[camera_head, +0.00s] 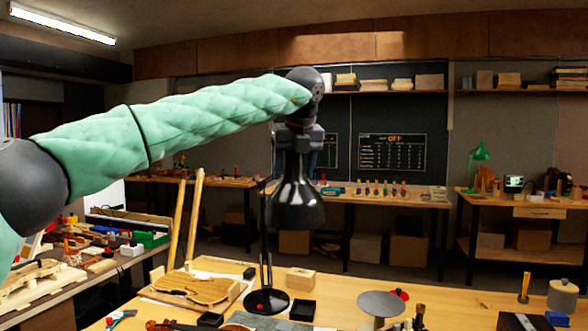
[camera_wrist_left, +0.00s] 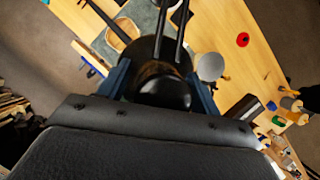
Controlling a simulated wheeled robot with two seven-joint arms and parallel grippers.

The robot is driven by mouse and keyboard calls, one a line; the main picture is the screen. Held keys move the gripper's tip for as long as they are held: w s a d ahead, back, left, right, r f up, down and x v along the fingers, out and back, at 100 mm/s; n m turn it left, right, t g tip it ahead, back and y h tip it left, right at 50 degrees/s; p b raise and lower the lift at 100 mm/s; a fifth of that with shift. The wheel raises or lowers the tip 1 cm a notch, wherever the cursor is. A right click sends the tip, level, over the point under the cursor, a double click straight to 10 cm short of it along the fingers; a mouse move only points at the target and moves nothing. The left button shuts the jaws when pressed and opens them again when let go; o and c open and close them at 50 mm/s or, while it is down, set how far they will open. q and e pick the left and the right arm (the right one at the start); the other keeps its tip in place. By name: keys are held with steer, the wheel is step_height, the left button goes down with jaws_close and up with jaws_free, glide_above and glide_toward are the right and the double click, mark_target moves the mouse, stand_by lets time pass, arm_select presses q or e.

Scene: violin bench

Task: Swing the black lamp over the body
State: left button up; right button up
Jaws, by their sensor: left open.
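The black lamp (camera_head: 296,203) stands on the bench, its round base (camera_head: 267,301) at the front and its thin arm rising to a shade that faces down. My left gripper (camera_head: 298,150) is right above the shade, pointing down. In the left wrist view the fingers of my left gripper (camera_wrist_left: 160,90) are open, one on each side of the black lamp head (camera_wrist_left: 165,92). I cannot tell whether they touch it. A pale wooden violin body (camera_head: 205,288) lies on the bench left of the lamp base. My right gripper is not in view.
The wooden bench (camera_head: 465,310) also holds a small wooden box (camera_head: 301,279), a grey round disc (camera_head: 381,303) and a lidded jar (camera_head: 562,295). Two wooden sticks (camera_head: 187,220) stand upright behind the violin body. A side table with tools is at the left.

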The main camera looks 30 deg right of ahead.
arm_select(q)
steer(key=shift+s+r, duration=0.2)
steer(key=shift+r, duration=0.4)
steer(key=b+v, duration=0.1)
steer(key=v, duration=0.4)
steer(key=shift+v, duration=0.75)
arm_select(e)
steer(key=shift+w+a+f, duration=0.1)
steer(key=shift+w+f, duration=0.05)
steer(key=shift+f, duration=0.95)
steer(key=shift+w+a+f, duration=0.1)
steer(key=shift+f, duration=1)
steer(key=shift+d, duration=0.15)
